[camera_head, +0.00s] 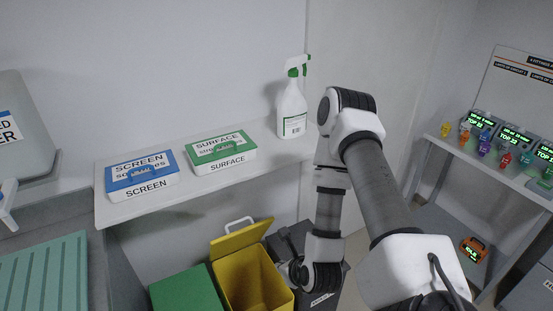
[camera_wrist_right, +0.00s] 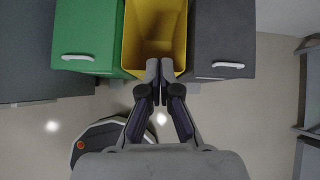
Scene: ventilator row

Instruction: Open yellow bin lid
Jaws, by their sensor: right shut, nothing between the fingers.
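The yellow bin (camera_head: 284,299) stands on the floor below the shelf, between a green bin and a dark grey bin. Its yellow lid (camera_head: 240,241) is raised and tilted up at the back, with a white handle (camera_head: 238,224) at its upper edge. The bin's inside is visible. In the right wrist view the open yellow bin (camera_wrist_right: 155,22) is straight ahead, and the lid is not clearly visible. My right gripper (camera_wrist_right: 160,70) is shut and empty at the bin's near rim; I cannot tell whether it touches. In the head view its fingers are hidden by my arm. My left gripper is not in view.
The green bin (camera_wrist_right: 90,35) and dark grey bin (camera_wrist_right: 222,35) flank the yellow one closely, lids shut. Above, a shelf (camera_head: 115,212) holds a blue box (camera_head: 140,172), a green box (camera_head: 220,150) and a spray bottle (camera_head: 292,108). A device table stands at right.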

